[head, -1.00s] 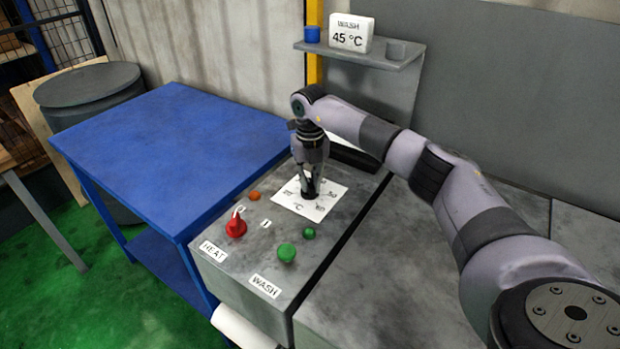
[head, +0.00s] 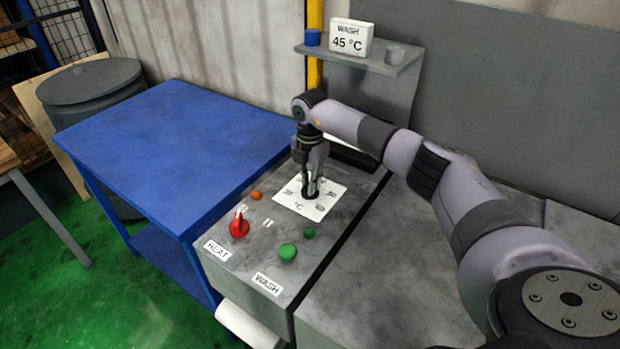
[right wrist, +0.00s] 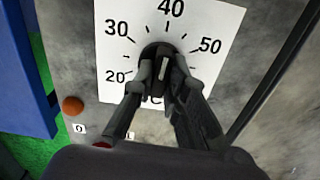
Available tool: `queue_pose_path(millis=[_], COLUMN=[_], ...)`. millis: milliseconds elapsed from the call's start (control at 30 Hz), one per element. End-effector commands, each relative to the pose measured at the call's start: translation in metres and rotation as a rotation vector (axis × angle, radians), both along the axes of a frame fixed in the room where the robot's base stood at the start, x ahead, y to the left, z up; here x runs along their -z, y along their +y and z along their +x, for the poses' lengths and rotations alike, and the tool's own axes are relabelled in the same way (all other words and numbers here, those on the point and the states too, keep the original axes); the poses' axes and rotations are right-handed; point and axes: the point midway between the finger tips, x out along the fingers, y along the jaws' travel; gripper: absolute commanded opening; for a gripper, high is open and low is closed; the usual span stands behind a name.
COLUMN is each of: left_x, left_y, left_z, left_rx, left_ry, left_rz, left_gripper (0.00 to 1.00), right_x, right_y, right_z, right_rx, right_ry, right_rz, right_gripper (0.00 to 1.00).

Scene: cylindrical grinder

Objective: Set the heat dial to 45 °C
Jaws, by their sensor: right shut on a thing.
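The heat dial is a black knob (right wrist: 161,62) on a white scale plate (head: 322,207) on top of the grey control box. The right wrist view shows 20, 30, 40 and 50 on the plate (right wrist: 215,20). The white mark on the knob points roughly toward 40; its exact reading is unclear. My right gripper (right wrist: 163,72) is shut on the knob, with one finger on each side. It also shows in the head view (head: 311,186), coming down from above. Its fingers hide the lower part of the scale. My left gripper is not in view.
A red HEAT switch (head: 239,228), a green WASH button (head: 288,251), a small green lamp (head: 309,232) and an orange lamp (head: 257,195) are on the box. A sign (head: 350,38) reading WASH 45 °C stands on the shelf (head: 372,62). A blue table (head: 170,140) is left.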

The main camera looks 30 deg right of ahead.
Motion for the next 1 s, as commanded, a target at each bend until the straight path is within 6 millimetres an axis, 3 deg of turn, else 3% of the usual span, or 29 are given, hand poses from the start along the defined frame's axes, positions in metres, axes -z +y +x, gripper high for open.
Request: queue_pose_path(millis=[500,1000], left_x=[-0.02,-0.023], left_y=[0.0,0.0], left_z=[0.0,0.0], left_rx=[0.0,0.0], left_ry=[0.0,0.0], left_rz=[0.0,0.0], left_gripper=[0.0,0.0], right_x=[-0.003,-0.002], right_y=[-0.001,-0.002], right_z=[0.002,0.002], right_rx=[0.38,0.477], right_ry=[-0.007,-0.008], right_rz=[-0.002,-0.002], right_gripper=[0.0,0.0])
